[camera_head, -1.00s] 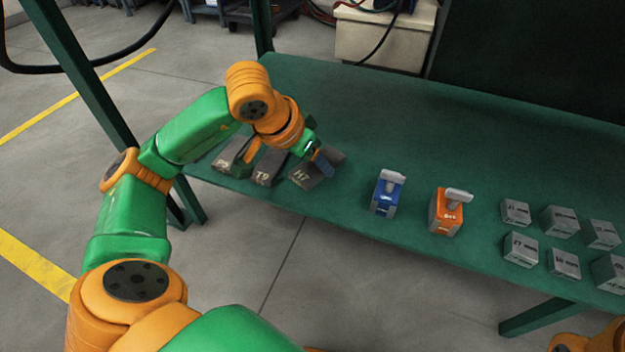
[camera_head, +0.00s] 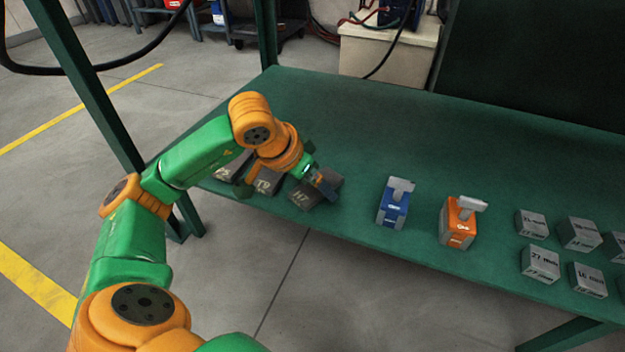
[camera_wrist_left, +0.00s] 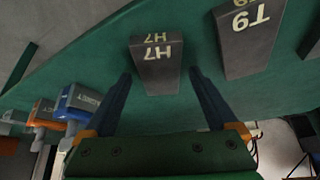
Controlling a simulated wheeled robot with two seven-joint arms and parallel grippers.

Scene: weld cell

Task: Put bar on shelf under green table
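Three dark grey bars lie on the green table (camera_head: 420,130) near its left front edge. They are the H7 bar (camera_head: 304,196), the T9 bar (camera_head: 267,182) and a third bar (camera_head: 232,167) farther left. In the left wrist view the H7 bar (camera_wrist_left: 156,66) has its near end between my left gripper's blue fingertips (camera_wrist_left: 160,74), with gaps on both sides. The T9 bar (camera_wrist_left: 248,35) is beside it there. My left gripper (camera_head: 322,184) is open at the H7 bar. My right gripper is out of view. The shelf under the table is not visible.
A blue box-shaped item (camera_head: 393,208) and an orange one (camera_head: 458,226) stand right of the bars. Several grey labelled blocks (camera_head: 540,262) sit farther right. A green table post (camera_head: 92,85) rises beside my left arm. The table's back middle is clear.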

